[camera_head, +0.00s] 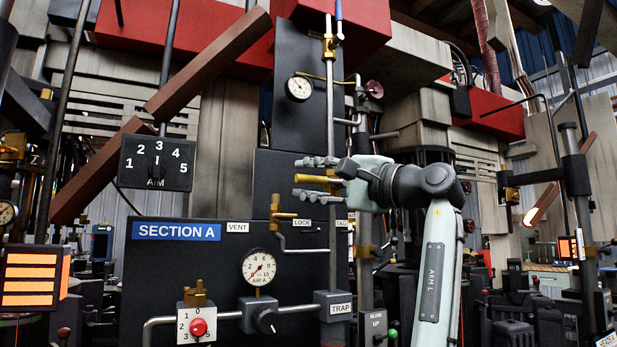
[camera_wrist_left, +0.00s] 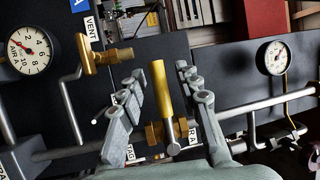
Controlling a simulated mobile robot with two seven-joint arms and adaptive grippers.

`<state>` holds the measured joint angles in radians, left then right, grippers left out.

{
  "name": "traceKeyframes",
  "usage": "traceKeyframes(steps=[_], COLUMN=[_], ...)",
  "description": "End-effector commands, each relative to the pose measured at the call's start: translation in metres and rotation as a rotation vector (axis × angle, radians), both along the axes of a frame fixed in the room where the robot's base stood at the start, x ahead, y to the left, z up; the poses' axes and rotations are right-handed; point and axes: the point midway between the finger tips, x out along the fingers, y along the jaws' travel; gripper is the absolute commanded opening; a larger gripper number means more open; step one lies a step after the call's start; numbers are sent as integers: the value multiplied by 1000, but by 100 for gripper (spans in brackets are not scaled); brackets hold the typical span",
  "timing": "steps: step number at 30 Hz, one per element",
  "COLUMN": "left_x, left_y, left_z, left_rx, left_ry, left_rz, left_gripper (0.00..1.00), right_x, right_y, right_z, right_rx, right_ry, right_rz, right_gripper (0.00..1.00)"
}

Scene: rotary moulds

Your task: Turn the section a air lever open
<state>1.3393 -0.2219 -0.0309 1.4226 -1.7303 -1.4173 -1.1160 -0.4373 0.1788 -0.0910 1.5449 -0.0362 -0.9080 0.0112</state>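A brass lever (camera_head: 312,179) sticks out level to the left, across the upright grey pipe of the SECTION A panel (camera_head: 180,275), above the LOCK and TAG labels. My left gripper (camera_head: 300,178) is at the lever, with one finger above it and one below. In the left wrist view the brass lever (camera_wrist_left: 162,95) lies between the two spread fingers of my left gripper (camera_wrist_left: 162,73), with a gap on each side. The valve body (camera_wrist_left: 168,132) sits at the lever's base, near the palm. My right gripper is in neither view.
The AIR A gauge (camera_head: 259,267) and a black knob (camera_head: 267,321) are on the panel. A brass fitting (camera_head: 280,211) by the VENT label is close to the left gripper. A red button box (camera_head: 197,325) is lower left. A dial board (camera_head: 157,163) stands above.

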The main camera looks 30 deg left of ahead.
Motion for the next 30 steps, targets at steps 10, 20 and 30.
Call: traceKeyframes(steps=[10,20,30], left_x=[0,0,1], left_y=[2,2,2], left_z=[0,0,0], left_rx=[0,0,3], left_ry=[0,0,4], left_rz=[-1,-1,-1], left_gripper=[25,0,0], right_x=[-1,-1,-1], right_y=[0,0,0], right_z=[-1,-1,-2], right_rx=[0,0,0], right_ry=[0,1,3], right_rz=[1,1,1], right_gripper=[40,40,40])
